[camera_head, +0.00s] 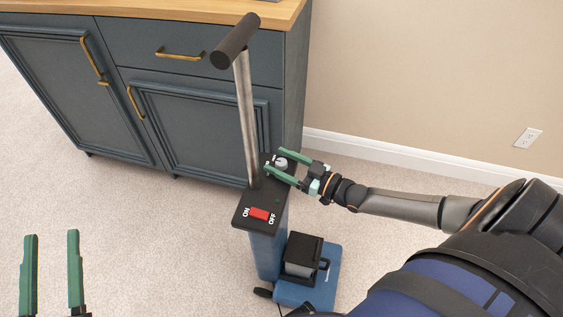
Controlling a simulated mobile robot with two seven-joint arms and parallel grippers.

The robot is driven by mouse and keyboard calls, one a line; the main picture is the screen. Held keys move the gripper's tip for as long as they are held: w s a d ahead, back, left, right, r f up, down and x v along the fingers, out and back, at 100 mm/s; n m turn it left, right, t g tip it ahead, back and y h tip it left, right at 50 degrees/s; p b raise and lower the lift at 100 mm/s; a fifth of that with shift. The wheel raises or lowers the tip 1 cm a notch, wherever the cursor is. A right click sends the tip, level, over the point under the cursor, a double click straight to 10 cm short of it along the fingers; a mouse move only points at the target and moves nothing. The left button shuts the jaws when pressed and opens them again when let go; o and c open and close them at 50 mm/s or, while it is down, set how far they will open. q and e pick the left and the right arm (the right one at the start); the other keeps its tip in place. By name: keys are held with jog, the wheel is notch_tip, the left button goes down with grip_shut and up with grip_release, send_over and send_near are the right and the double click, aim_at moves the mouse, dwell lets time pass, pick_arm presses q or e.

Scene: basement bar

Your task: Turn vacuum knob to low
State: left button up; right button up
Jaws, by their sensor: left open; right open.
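The vacuum (263,250) stands upright on the carpet, with a blue body and a tall handle with a black grip (236,41). Its black top panel carries a red switch (259,214) between the words ON and OFF. A small light grey knob (281,164) sits at the panel's far end. My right gripper (278,161) is open, with its green fingers on either side of the knob. I cannot tell whether they touch it, and its setting marks are mostly hidden. My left gripper (50,238) is open and empty at the lower left, well away from the vacuum.
A blue-grey cabinet (190,117) with brass handles and a wooden top (150,8) stands close behind the vacuum. A beige wall with a white baseboard (390,155) and an outlet (527,137) is at the right. The carpet (150,240) is clear left of the vacuum.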

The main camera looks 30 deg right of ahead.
grip_shut()
dwell(0.6)
